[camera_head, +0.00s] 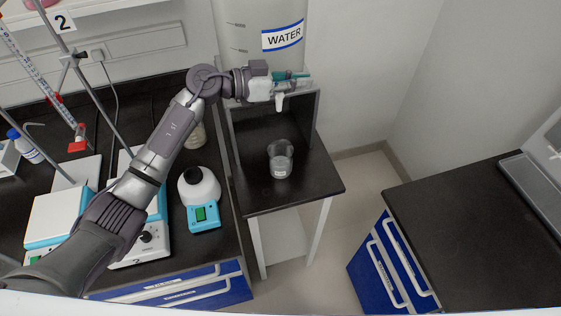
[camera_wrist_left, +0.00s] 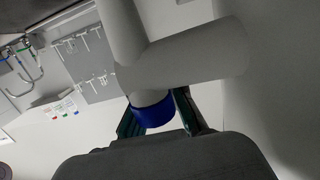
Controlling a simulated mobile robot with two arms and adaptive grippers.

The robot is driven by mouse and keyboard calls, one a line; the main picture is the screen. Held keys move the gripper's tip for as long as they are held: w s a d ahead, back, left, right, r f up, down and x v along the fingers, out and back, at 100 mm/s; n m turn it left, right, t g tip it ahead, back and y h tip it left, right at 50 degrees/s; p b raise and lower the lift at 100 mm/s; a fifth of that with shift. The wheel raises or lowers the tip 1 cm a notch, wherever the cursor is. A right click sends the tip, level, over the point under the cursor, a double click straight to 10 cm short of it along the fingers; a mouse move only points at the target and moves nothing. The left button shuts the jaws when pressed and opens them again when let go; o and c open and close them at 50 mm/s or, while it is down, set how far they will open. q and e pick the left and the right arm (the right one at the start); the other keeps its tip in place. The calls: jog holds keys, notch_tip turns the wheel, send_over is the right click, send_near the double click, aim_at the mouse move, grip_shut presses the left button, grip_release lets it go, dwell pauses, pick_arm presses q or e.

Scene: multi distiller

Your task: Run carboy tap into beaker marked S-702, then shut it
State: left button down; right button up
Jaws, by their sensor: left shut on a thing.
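The carboy (camera_head: 262,22) with a blue-edged WATER label stands at the top of the head view. Its pale tap (camera_head: 280,102) points down above a clear beaker (camera_head: 280,160) on the dark stand. The beaker has a small white label, too small to read. My left gripper (camera_head: 290,78) is at the tap. In the left wrist view its green fingers lie either side of the blue end (camera_wrist_left: 153,113) of the grey tap body (camera_wrist_left: 185,62); it is shut on the tap. I see no clear stream, and the water level in the beaker is hard to tell. My right gripper is out of view.
The black stand (camera_head: 315,178) has free surface around the beaker, below a dark raised shelf. A balance-like device (camera_head: 202,200) and stirrers stand on the left bench under my arm. Another dark bench (camera_head: 480,235) is at the right, with open floor between.

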pick_arm(q)
jog(key=shift+f, duration=0.1)
jog(key=c, duration=1.2)
grip_release()
jog(key=v, duration=1.2)
